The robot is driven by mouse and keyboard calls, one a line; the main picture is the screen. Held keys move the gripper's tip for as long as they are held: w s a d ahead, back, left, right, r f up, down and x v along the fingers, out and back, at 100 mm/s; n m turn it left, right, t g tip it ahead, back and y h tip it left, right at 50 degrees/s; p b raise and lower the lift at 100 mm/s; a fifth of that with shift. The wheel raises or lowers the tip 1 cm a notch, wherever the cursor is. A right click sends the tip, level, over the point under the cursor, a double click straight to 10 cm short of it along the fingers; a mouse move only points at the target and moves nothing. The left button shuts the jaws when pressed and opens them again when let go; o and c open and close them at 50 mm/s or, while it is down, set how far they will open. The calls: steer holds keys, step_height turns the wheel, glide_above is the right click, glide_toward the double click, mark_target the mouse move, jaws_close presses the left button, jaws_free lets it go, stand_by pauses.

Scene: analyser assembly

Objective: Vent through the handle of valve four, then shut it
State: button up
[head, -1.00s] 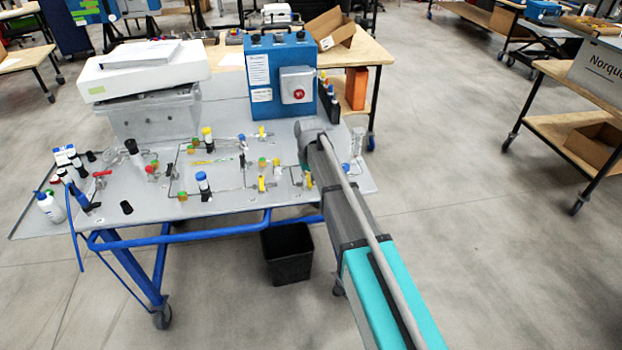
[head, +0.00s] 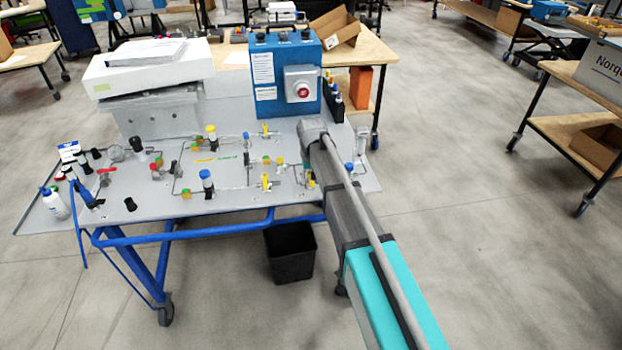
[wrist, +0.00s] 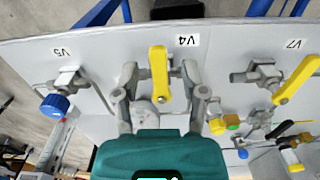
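Valve four, labelled V4 (wrist: 187,40), sits on the grey panel with its yellow handle (wrist: 159,73) running up and down in the wrist view. My gripper (wrist: 161,78) is open, with one finger on each side of this handle. Gaps show between the handle and both fingers, and I see no grip on it. In the head view the yellow handle (head: 310,179) shows small beside my arm, and my gripper is mostly hidden behind the arm.
Valve V5 with a blue knob (wrist: 55,106) is left of the gripper in the wrist view. V7's yellow handle (wrist: 297,80) is to the right. A green-and-yellow fitting (wrist: 224,124) lies close to the right finger. A blue box with a red button (head: 285,75) stands behind.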

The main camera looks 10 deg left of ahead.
steer(key=shift+w+d+n, duration=0.1)
steer(key=shift+n, duration=0.2)
